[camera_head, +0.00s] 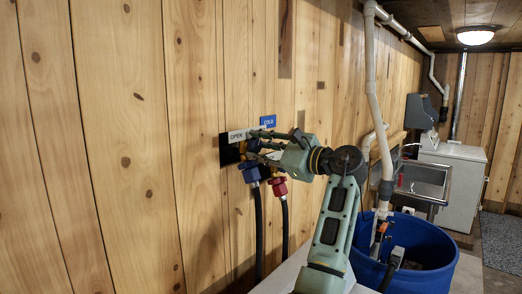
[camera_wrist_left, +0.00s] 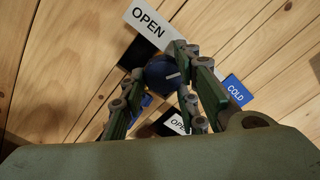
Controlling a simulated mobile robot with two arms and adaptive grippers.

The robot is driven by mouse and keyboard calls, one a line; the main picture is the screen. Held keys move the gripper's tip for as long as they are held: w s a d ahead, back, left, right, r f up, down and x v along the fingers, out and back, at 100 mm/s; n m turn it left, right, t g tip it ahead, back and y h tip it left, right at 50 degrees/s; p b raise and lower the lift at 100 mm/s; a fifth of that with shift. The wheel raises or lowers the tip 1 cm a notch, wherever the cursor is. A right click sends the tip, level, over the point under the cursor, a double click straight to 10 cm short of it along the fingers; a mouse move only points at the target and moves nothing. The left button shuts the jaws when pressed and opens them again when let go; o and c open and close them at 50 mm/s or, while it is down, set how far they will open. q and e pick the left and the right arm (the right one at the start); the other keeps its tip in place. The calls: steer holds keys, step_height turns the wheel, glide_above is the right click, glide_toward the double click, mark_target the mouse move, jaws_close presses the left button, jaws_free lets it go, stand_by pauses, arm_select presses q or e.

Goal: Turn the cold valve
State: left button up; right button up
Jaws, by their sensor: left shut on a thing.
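The cold valve's round dark-blue knob (camera_wrist_left: 160,72) has a pale line on its face and shows in the left wrist view. My left gripper (camera_wrist_left: 158,80) has its green fingers on either side of the knob and is shut on it. In the head view my left gripper (camera_head: 262,146) reaches the wall fittings and mostly hides the knob. A blue COLD label (camera_head: 268,121) and a white OPEN label (camera_head: 238,136) are beside it. Both labels also show in the wrist view, where the line points toward the right. My right gripper is not in view.
A blue hose fitting (camera_head: 250,172) and a red one (camera_head: 278,187) hang below the valves, with black hoses running down along the plank wall (camera_head: 125,150). A blue barrel (camera_head: 425,255), white pipes (camera_head: 371,75) and a sink (camera_head: 423,180) stand to the right.

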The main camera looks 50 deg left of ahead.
arm_select(q)
steer(key=o, duration=0.8)
steer(key=shift+f, duration=0.4)
steer(key=shift+o, duration=1.2)
steer(key=shift+s+r, duration=0.15)
steer(key=shift+a, duration=0.1)
steer(key=w+d, duration=0.1)
steer(key=d, duration=1.1)
steer(key=shift+w, duration=0.3)
